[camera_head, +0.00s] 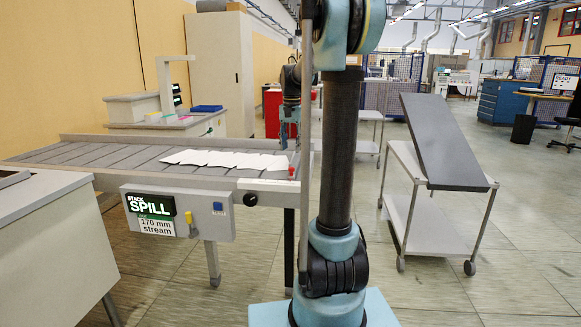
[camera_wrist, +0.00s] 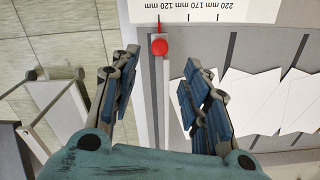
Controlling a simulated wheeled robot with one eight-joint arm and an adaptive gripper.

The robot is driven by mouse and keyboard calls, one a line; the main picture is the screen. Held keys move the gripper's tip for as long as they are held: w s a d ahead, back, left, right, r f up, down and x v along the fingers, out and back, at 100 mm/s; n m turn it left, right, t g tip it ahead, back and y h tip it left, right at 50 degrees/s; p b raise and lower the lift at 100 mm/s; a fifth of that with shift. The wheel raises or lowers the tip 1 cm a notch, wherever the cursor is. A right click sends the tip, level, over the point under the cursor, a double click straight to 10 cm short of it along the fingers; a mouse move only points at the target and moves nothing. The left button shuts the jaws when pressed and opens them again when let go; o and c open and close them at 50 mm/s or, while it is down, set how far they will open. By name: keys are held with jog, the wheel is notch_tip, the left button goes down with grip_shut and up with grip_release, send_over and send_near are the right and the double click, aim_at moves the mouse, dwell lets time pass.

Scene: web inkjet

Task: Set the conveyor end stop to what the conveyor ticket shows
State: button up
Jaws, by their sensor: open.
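The end stop's red knob (camera_wrist: 159,46) is ahead of the gap between my fingers in the wrist view; it also shows in the head view (camera_head: 291,172) at the conveyor's right end. A red pointer beside it lies at the leftmost tick of a white scale (camera_wrist: 200,10), printed upside down with 120, 170 and 220 mm. Number-to-tick pairing is hard to tell. The ticket (camera_head: 158,227) reads "170 mm stream", under a display (camera_head: 150,206) reading "STACK SPILL". My gripper (camera_wrist: 158,90) is open and empty, above the conveyor end; the arm partly hides it in the head view.
Overlapping white sheets (camera_head: 225,159) lie on the conveyor (camera_head: 85,153), right of the stop in the wrist view. A control box (camera_head: 222,222) with a yellow switch hangs on its front. A cart (camera_head: 435,205) with a tilted dark panel stands right. Floor between is clear.

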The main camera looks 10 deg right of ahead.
notch_tip(320, 180, down, 9)
jog(key=shift+r, duration=0.2)
dwell(0.3)
